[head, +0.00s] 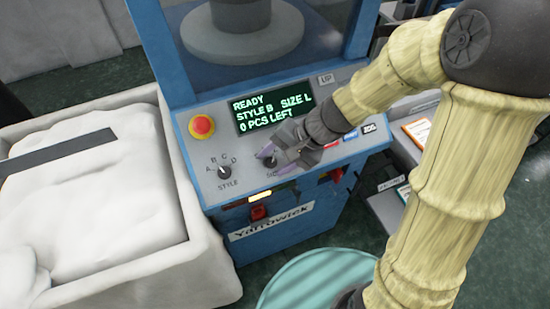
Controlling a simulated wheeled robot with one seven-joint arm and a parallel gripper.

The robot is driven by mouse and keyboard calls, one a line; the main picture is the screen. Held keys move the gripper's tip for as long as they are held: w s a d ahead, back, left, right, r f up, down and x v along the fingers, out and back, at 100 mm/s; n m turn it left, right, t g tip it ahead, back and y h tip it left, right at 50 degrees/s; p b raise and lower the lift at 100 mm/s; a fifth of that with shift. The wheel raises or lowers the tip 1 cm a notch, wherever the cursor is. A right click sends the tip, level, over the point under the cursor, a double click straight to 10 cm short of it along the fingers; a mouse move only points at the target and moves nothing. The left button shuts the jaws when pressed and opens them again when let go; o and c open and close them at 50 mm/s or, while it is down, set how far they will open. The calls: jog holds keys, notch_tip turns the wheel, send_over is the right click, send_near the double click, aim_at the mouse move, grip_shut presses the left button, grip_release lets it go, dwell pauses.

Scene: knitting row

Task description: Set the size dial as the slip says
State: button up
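The size dial (270,162) is a small dark knob on the grey panel of the blue machine, with its lettering partly hidden by my gripper. My gripper (272,163) is at this dial, its two purple-grey fingers apart on either side of the knob. I cannot tell whether they touch it. The green display (273,108) reads READY, STYLE B, SIZE L, 0 PCS LEFT. A paper with an orange edge (418,130) lies at the right; its writing is not readable, and I cannot tell whether it is the slip.
The style dial (224,172) and a red stop button (202,126) sit left of my gripper. A white bin (190,225) stands left of the machine, and a round teal top (320,278) in front.

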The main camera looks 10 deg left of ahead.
jog(key=p+v, duration=0.2)
jog(key=v, duration=1.5)
jog(key=shift+r, duration=0.2)
jog(key=shift+d, duration=0.1)
jog(key=s+d+f+n+t+h+p, duration=0.1)
jog(key=d+f+h+p, duration=0.1)
jog(key=d, duration=0.3)
jog(key=s+d+f+n+t+h+p, duration=0.2)
jog(key=d+h+p, duration=0.2)
jog(key=d+h, duration=0.1)
jog(key=shift+s+d+f, duration=0.15)
jog(key=shift+d+f, duration=0.25)
jog(key=shift+d, duration=0.1)
